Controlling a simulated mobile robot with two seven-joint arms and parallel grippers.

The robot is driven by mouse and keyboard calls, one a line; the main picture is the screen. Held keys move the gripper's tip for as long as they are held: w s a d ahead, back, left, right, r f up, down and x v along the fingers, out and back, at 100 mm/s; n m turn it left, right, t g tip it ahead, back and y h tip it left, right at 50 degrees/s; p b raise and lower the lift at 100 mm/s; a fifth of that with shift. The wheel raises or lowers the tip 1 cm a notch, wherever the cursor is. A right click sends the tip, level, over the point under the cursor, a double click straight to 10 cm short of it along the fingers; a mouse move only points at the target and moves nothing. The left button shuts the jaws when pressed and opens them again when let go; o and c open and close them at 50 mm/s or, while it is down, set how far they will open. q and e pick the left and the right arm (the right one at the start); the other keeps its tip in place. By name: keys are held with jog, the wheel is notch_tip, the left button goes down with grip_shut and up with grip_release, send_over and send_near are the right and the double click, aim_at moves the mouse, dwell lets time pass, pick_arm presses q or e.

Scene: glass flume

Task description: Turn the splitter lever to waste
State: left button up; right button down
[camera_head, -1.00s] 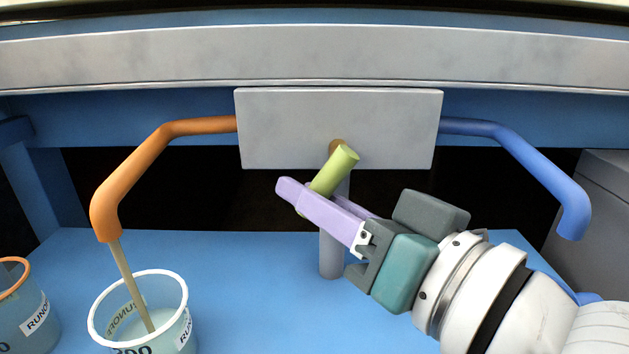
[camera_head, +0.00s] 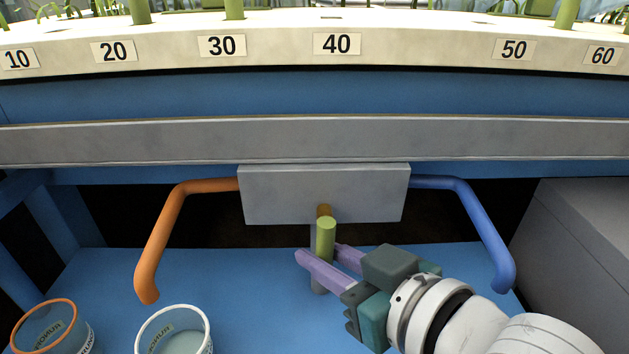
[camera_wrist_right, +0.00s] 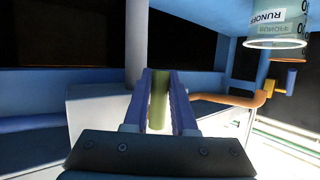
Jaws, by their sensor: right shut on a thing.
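The splitter lever is a yellow-green handle (camera_head: 326,238) on a brown pivot at the lower edge of a grey box (camera_head: 325,193). It points out towards me, roughly centred below the box. My right gripper (camera_head: 320,253) has its lilac fingers shut on the lever, one on each side. In the right wrist view the lever (camera_wrist_right: 158,105) shows between the fingers. An orange pipe (camera_head: 163,233) leaves the box on the left and a blue pipe (camera_head: 480,225) on the right. No stream shows from either pipe end. My left gripper is not in view.
A white-rimmed beaker (camera_head: 208,331) holding liquid stands near the orange pipe's end, with an orange-rimmed beaker (camera_head: 17,335) to its left. A grey post stands behind the lever. A grey case (camera_head: 575,260) stands at the right.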

dwell(0.5)
jog(key=c, duration=0.7)
grip_release()
jog(key=shift+c, duration=0.2)
jog(key=p+v, duration=0.3)
jog(key=v, duration=0.7)
jog(key=shift+p, duration=0.4)
jog(key=shift+r, duration=0.2)
